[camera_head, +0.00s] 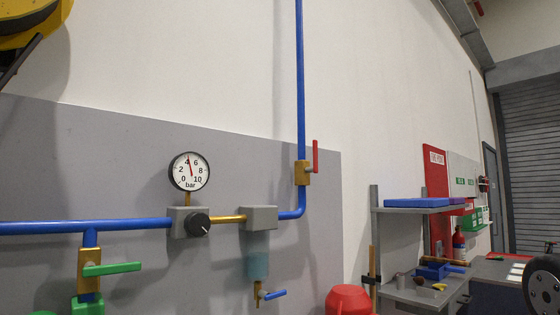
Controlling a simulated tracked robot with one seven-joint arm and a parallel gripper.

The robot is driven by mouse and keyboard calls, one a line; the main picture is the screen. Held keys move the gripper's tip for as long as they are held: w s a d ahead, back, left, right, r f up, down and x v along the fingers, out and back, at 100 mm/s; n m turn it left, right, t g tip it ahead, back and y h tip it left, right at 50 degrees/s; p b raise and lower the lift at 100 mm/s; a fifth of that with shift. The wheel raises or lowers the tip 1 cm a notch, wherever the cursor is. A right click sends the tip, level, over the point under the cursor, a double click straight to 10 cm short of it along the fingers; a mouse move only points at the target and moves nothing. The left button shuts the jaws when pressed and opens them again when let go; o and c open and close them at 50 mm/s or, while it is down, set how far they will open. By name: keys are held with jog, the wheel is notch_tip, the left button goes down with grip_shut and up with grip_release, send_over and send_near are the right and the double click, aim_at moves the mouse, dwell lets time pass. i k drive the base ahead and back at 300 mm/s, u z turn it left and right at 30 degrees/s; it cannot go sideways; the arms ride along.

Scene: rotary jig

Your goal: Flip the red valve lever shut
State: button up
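The red valve lever (315,156) stands upright, parallel to the vertical blue pipe (301,80) and just to its right. Its lower end meets a brass valve body (302,174) set in that pipe, above the bend. Nothing touches the lever in this view. My gripper is not in view.
A pressure gauge (189,172) reads about 4 to 5 bar above a regulator with a black knob (199,224). A green lever (112,268) and a small blue lever (274,294) sit lower. Shelves (415,207) and a red rounded object (348,300) stand to the right.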

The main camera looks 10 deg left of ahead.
aim_at(314, 169)
jog(key=u, duration=0.2)
jog(key=i, duration=0.65)
jog(key=u, duration=0.4)
jog(key=k, duration=0.85)
jog(key=u, duration=0.2)
jog(key=i, duration=0.85)
jog(key=z, duration=0.2)
jog(key=k, duration=0.5)
